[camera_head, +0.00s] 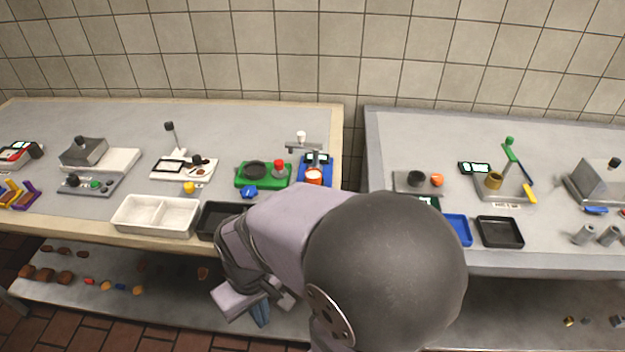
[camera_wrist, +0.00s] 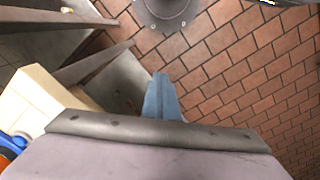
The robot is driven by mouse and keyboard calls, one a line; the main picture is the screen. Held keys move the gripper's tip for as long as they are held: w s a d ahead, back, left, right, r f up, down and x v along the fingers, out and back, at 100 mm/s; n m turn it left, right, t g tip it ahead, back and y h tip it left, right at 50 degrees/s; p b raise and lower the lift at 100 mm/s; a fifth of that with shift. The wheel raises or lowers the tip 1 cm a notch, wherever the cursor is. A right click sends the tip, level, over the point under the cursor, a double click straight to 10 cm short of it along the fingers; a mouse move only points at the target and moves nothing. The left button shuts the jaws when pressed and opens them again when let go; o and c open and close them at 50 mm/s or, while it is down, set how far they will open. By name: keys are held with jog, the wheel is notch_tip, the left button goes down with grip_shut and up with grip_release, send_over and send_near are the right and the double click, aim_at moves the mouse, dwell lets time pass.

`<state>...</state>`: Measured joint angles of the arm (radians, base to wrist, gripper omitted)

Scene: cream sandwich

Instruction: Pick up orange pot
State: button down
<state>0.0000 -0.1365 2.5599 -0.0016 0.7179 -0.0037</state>
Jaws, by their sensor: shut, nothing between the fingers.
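An orange pot (camera_head: 313,177) with a pale rim stands on a blue machine (camera_head: 327,170) near the right end of the left table. In the wrist view, an orange patch (camera_wrist: 5,162) and a blue part show at the lower left edge, cut off by the frame. My gripper (camera_head: 260,316) is shut and empty. It hangs in front of the left table, below and in front of the pot, apart from it. Its blue-grey fingers (camera_wrist: 160,84) show together in the wrist view, over the brick floor.
A green machine (camera_head: 263,185) stands just left of the blue one. A white two-part tray (camera_head: 156,232) and a black tray (camera_head: 212,236) sit at the front edge. A lower shelf (camera_head: 170,316) holds small items. A right table (camera_head: 400,125) stands across a narrow gap.

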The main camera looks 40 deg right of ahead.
dwell(0.3)
jog(key=c, duration=1.1)
grip_release()
